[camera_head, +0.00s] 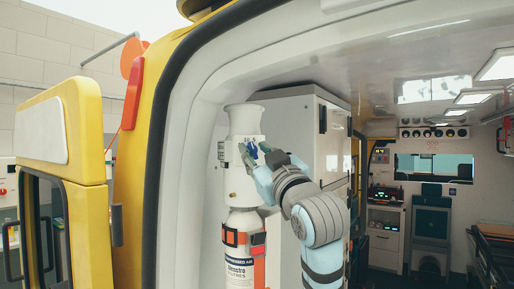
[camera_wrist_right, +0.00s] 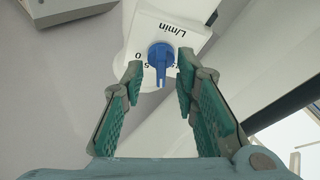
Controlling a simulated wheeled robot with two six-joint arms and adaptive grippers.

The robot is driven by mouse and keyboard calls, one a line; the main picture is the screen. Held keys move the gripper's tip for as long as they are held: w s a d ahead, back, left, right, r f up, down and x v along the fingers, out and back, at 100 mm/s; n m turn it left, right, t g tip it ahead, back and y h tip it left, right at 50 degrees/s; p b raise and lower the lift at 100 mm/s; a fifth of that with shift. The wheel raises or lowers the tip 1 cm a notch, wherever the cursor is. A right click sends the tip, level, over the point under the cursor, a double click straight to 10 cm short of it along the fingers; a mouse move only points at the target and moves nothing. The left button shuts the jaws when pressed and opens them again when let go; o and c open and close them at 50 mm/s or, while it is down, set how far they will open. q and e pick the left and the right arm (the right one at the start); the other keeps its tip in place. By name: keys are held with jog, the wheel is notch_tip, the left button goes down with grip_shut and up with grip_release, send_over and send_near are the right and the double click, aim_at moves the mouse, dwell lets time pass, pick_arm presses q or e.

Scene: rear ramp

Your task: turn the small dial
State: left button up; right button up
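The small dial (camera_wrist_right: 160,62) is a blue knob with a narrow grip on a white face marked "L/min" in the right wrist view. It also shows as a small blue spot in the head view (camera_head: 252,150), on the white housing (camera_head: 240,184) above a gas cylinder (camera_head: 239,252). My right gripper (camera_wrist_right: 160,84) is open. Its green-padded fingers stand on either side of the dial, with gaps between them and the knob. In the head view the right gripper (camera_head: 255,155) is in front of the housing. My left gripper is not in view.
The cylinder stands inside the vehicle's rear opening, held by an orange strap (camera_head: 235,237). A white cabinet (camera_head: 305,120) is just right of it. A yellow door (camera_head: 75,180) stands open at the left. The interior aisle lies farther right.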

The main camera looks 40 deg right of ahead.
jog(key=shift+c, duration=0.3)
jog(key=shift+w+f, duration=0.1)
jog(key=shift+w, duration=0.05)
grip_shut()
